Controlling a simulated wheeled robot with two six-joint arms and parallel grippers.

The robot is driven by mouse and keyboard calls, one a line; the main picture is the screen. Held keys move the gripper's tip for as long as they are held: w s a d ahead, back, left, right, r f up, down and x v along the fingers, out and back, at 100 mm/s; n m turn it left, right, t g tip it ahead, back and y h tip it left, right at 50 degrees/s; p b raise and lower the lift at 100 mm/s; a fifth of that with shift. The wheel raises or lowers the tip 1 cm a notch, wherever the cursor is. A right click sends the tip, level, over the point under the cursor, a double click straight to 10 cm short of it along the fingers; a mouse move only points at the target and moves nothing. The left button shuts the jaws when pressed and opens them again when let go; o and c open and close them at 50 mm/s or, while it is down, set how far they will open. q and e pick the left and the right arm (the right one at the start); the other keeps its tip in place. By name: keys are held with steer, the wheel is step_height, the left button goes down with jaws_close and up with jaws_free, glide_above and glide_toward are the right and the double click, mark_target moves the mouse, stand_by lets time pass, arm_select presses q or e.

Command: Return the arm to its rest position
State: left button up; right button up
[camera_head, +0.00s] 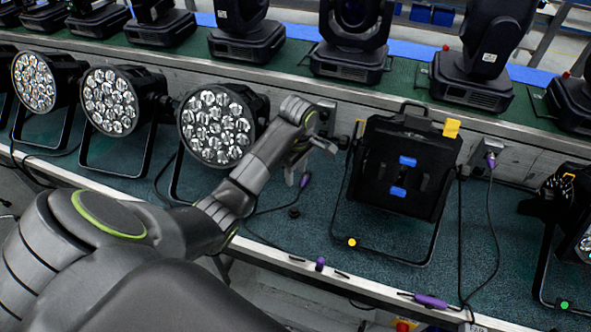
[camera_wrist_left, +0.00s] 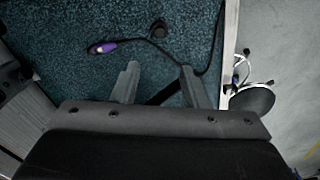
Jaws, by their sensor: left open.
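My left arm reaches in from the lower left of the head view, and its left gripper (camera_head: 297,172) points down over the teal shelf mat (camera_head: 270,232). In the left wrist view the two grey fingers of the left gripper (camera_wrist_left: 160,68) stand apart with nothing between them. A cable with a purple connector (camera_wrist_left: 103,47) lies on the mat beyond the fingertips; the connector also shows beside the gripper in the head view (camera_head: 305,180). A small black round piece (camera_wrist_left: 160,30) lies near it. My right gripper is not in view.
Several round par cans (camera_head: 215,125) stand left of the gripper. Moving-head lights (camera_head: 478,62) line the upper shelf. The shelf's front edge (camera_head: 345,285) holds a purple cable piece (camera_head: 432,301).

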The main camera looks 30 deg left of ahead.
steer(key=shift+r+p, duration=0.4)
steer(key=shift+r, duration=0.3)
